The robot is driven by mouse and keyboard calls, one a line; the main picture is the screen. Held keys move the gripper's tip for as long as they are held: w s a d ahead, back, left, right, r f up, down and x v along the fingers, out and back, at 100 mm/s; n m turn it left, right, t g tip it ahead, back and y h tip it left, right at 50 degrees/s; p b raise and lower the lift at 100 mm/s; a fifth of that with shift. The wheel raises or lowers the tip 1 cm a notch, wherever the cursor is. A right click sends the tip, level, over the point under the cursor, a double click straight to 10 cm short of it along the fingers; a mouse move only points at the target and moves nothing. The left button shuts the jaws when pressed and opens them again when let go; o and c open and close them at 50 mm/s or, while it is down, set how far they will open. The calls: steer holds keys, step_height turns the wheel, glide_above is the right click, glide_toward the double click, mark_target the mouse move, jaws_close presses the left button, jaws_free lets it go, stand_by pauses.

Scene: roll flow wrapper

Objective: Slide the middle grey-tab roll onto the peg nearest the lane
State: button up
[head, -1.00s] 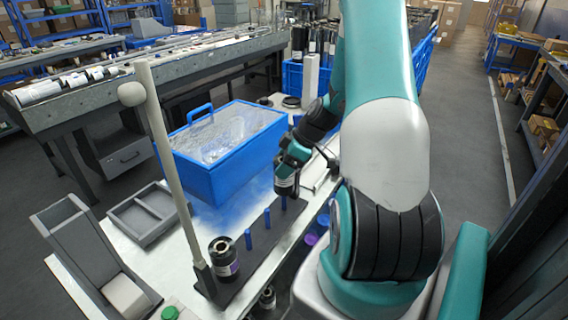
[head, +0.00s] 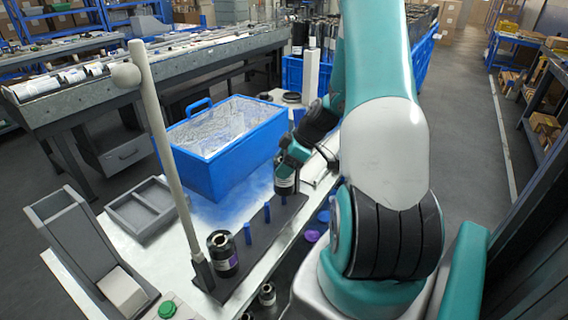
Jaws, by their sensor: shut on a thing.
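My gripper (head: 287,168) is shut on a dark roll with a pale band (head: 284,186). It holds the roll upright at the far end of a dark peg plate (head: 232,278). The roll is right over a short blue peg (head: 284,200), whose lower part shows below it. I cannot tell whether the peg's top is inside the roll's core. Two more blue pegs, a middle one (head: 267,212) and a nearer one (head: 248,234), stand bare. A black roll with a purple label (head: 222,254) stands at the plate's near end. No grey tab can be made out.
A blue box with a clear wrapped top (head: 218,158) stands left of the pegs. A pale post with a ball (head: 156,150) rises beside the near roll. A grey divided tray (head: 146,208), a grey chute (head: 84,242) and a green button (head: 167,309) are at left.

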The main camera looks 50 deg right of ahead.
steer(key=shift+f+b, duration=1.1)
steer(key=shift+f, duration=0.25)
steer(key=o, duration=1.2)
steer(key=shift+d, duration=0.1)
steer(key=shift+d+r, duration=0.1)
steer(key=shift+r, duration=0.15)
steer(key=v, duration=1.7)
steer(key=shift+s+f, duration=0.1)
steer(key=shift+s, duration=0.05)
